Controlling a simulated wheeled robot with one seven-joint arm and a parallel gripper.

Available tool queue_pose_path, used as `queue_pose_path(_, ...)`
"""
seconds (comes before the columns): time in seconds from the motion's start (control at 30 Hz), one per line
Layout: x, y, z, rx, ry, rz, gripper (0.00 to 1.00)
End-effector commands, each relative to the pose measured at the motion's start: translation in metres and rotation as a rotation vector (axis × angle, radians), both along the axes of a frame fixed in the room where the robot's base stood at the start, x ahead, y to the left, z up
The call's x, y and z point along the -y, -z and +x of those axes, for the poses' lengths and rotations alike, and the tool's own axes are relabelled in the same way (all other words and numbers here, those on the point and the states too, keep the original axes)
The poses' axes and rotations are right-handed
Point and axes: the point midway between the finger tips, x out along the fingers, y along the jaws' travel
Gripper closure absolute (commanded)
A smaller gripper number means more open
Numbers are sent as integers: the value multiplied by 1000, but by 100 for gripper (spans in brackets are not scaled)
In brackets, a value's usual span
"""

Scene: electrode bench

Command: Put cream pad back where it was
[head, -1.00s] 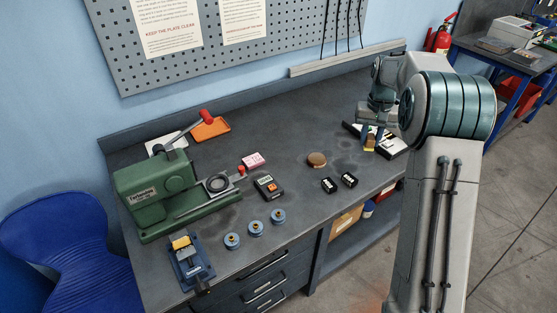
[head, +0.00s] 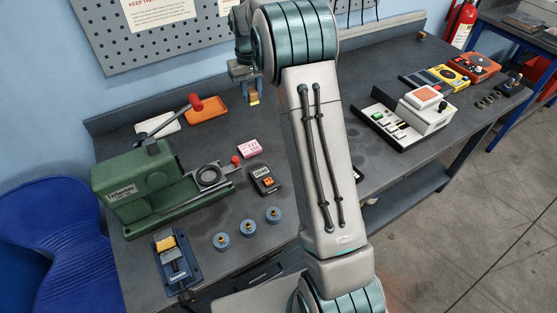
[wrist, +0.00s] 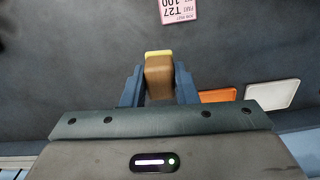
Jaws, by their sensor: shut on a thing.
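My gripper (head: 252,92) is shut on the cream pad (wrist: 158,76), a brown block with a pale yellow edge at its far end. In the wrist view the block sits between the two blue fingers. In the head view my gripper holds it over the back of the bench, to the right of the orange tray (head: 207,108). I cannot tell its exact height above the bench.
A white tray (head: 158,122) lies beside the orange one. A green machine (head: 134,191), pink label block (head: 249,148) and dark meter (head: 264,179) stand nearer. A white device (head: 426,112) stands right. My arm hides the middle of the bench.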

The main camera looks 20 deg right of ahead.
Motion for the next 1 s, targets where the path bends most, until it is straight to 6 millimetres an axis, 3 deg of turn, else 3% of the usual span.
queue_pose_path(0.6, 96, 18, -137, 2, -962, 5, 95)
queue_pose_path(1.0, 124, 43, -228, -4, -1526, 5, 95)
